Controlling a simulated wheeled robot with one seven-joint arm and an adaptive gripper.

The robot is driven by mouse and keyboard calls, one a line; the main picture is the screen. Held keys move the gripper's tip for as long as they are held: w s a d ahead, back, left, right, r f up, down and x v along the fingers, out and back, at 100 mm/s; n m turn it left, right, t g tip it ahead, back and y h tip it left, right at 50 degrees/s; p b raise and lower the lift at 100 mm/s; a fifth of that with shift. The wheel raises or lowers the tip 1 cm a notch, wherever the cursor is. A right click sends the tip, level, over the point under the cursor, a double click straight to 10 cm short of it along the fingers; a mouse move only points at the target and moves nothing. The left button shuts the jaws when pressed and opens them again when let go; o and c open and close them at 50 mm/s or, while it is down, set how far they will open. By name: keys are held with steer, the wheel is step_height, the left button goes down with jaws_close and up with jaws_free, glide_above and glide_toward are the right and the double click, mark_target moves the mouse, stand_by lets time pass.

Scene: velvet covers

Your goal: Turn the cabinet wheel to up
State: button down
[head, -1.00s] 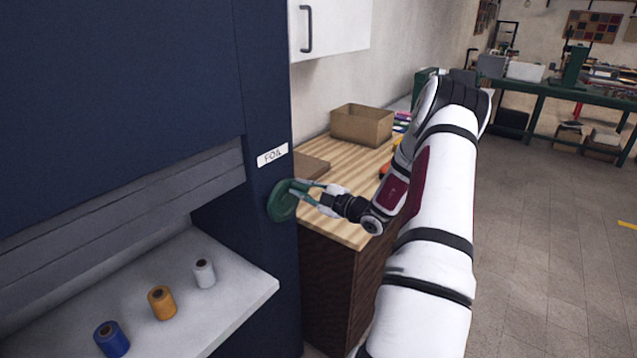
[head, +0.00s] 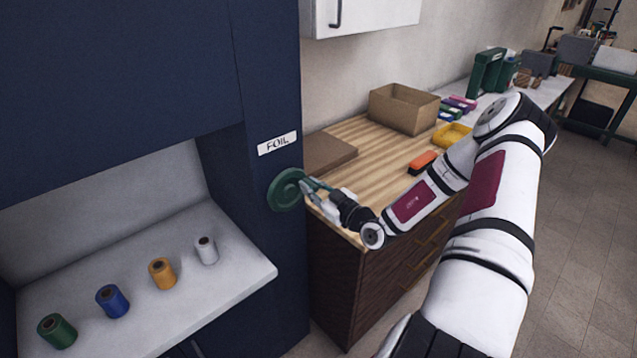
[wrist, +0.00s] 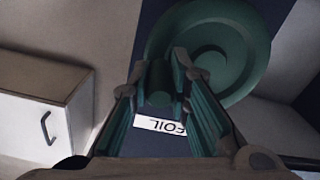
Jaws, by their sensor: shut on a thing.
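The green cabinet wheel (head: 287,190) is on the dark blue cabinet (head: 270,235), below a white label reading FOIL (head: 277,143). My gripper (head: 310,188) reaches it from the right. In the wrist view the wheel's disc (wrist: 235,45) fills the upper middle. There my gripper (wrist: 162,75) is shut on a short green handle (wrist: 159,85) standing out from the wheel. The fingers hide part of the handle and rim. The cabinet's bay is open, and no grey slats of the shutter show in the head view now.
Several thread spools (head: 162,273) stand on the pale cabinet shelf (head: 225,290). Right of the cabinet, a wooden counter (head: 370,150) holds a cardboard box (head: 404,108), a flat brown board (head: 328,153) and an orange item (head: 422,162). A white wall cupboard (head: 375,15) hangs above. Floor at right is clear.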

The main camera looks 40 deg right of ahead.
steer(key=shift+d+f, duration=0.1)
steer(key=shift+f, duration=0.05)
stand_by(0.3)
steer(key=c, duration=1.5)
jaws_free()
steer(key=shift+s, duration=0.1)
steer(key=s, duration=1.1)
steer(key=shift+s+d, duration=0.35)
steer(key=shift+d, duration=0.05)
